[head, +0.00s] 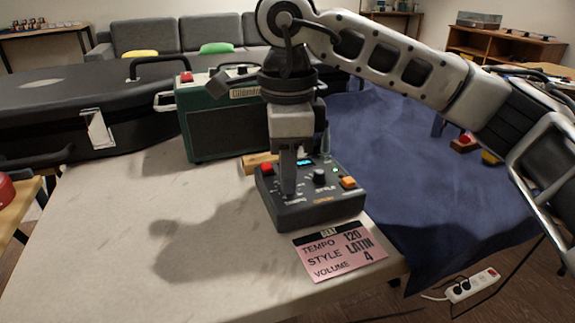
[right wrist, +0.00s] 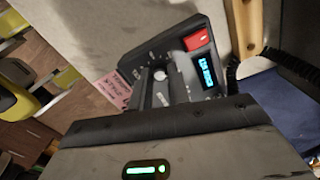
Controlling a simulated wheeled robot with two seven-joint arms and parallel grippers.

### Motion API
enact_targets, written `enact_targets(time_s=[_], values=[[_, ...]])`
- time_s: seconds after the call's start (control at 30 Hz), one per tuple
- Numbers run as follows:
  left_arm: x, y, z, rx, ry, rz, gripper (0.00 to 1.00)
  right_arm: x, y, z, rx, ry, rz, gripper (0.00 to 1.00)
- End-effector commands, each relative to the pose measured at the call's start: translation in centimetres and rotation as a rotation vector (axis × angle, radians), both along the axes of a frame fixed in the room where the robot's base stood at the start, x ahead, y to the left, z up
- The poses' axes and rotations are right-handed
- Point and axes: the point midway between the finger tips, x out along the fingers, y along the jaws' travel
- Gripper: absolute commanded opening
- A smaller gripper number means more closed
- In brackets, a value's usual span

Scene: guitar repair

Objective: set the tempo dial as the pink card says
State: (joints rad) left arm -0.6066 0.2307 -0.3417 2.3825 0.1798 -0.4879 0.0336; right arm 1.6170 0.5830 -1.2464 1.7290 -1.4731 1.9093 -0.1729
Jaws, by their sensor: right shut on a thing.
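The dark drum machine box (head: 320,208) sits on the table with a red button (head: 267,168), an orange button (head: 348,182) and a small lit blue display (head: 305,162). The display also shows in the right wrist view (right wrist: 207,77), too small to read surely. My right gripper (head: 288,192) points down and is shut on the left dial of the box, which its fingers hide in the head view. A second dark dial (head: 320,176), above the word STYLE, stands free to its right. The pink card (head: 340,252) reads TEMPO 120, STYLE LATIN, VOLUME 4. My left gripper is out of view.
A green amplifier (head: 225,125) stands behind the box, and a black guitar case (head: 60,115) lies at the back left. A blue cloth (head: 430,160) covers the table's right side. The pale tabletop (head: 110,250) at the front left is bare.

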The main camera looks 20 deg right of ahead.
Motion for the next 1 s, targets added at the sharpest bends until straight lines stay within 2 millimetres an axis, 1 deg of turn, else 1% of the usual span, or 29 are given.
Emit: enact_targets(time_s=[0.27,0.3,0.37,0.4,0.63,0.77,0.87,0.97,1.0], values=[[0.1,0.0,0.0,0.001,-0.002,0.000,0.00,0.0,0.0,0.0,0.000,-0.001,-0.001,0.00],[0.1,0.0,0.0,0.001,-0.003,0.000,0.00,0.0,0.0,0.0,0.000,-0.001,-0.001,0.21],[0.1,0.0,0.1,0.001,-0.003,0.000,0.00,0.0,0.0,0.0,0.000,-0.001,-0.001,0.38],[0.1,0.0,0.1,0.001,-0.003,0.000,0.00,0.0,0.0,0.0,0.000,-0.001,-0.001,0.40],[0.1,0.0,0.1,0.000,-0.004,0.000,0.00,0.0,0.0,0.0,0.000,0.000,0.000,0.40],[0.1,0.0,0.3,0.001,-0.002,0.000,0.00,0.0,0.0,0.8,0.001,-0.001,0.000,0.40],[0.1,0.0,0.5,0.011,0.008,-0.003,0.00,0.0,0.0,2.3,0.001,-0.003,0.000,0.40],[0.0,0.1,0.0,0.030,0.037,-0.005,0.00,0.1,0.0,4.5,0.000,-0.003,0.000,0.40],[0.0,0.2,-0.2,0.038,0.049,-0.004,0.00,0.0,0.1,5.6,0.002,-0.005,0.000,0.40]])
